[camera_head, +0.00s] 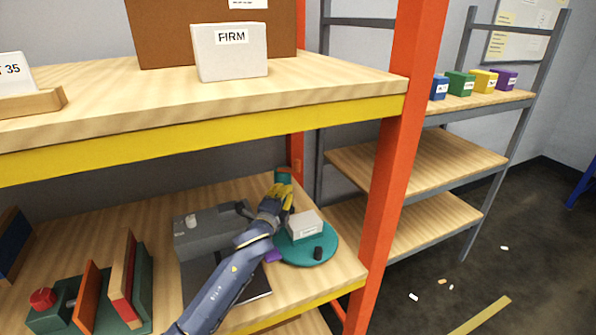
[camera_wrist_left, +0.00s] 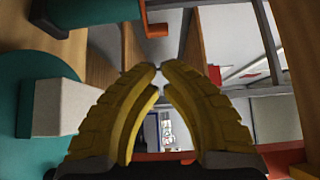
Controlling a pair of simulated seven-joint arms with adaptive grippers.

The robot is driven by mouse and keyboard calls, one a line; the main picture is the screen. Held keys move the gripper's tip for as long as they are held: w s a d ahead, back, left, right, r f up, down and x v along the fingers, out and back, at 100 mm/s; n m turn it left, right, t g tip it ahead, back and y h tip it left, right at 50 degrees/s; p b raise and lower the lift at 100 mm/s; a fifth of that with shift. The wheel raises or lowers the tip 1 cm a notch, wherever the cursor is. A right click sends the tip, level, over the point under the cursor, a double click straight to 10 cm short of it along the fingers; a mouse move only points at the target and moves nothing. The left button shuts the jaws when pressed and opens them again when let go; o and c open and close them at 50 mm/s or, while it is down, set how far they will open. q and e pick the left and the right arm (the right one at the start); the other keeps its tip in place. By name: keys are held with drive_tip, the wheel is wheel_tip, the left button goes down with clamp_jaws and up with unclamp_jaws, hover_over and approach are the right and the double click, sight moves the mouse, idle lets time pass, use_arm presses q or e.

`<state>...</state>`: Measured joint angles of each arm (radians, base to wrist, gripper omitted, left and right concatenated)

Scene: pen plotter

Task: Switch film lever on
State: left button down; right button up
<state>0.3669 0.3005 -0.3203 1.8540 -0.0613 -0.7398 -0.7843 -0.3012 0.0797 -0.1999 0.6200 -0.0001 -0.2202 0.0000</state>
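The grey pen plotter (camera_head: 205,225) sits on the lower wooden shelf, with a small white knob (camera_head: 191,221) on top and a dark part (camera_head: 243,208) at its right end. I cannot tell which part is the film lever. My left arm reaches across the plotter's front right. Its gripper (camera_head: 285,184), with yellow fingers, is beyond the plotter's right side, near a dark green cylinder (camera_head: 283,174). In the left wrist view the gripper's fingertips (camera_wrist_left: 159,67) meet or nearly meet, with nothing seen between them. My right gripper is not in view.
Right of the plotter, a teal round plate (camera_head: 322,252) bears a white box (camera_head: 304,225) and a black cylinder (camera_head: 318,253). An orange post (camera_head: 391,170) stands at the right, and the upper shelf's yellow beam (camera_head: 200,137) hangs above. Upright boards (camera_head: 122,275) stand at left.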

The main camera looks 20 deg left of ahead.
sight(298, 170)
use_arm(q)
drive_tip(key=w, duration=1.3)
drive_tip(key=shift+w+d, duration=0.3)
drive_tip(key=shift+w, duration=0.1)
drive_tip(key=shift+a+y, duration=0.1)
drive_tip(key=shift+y, duration=0.2)
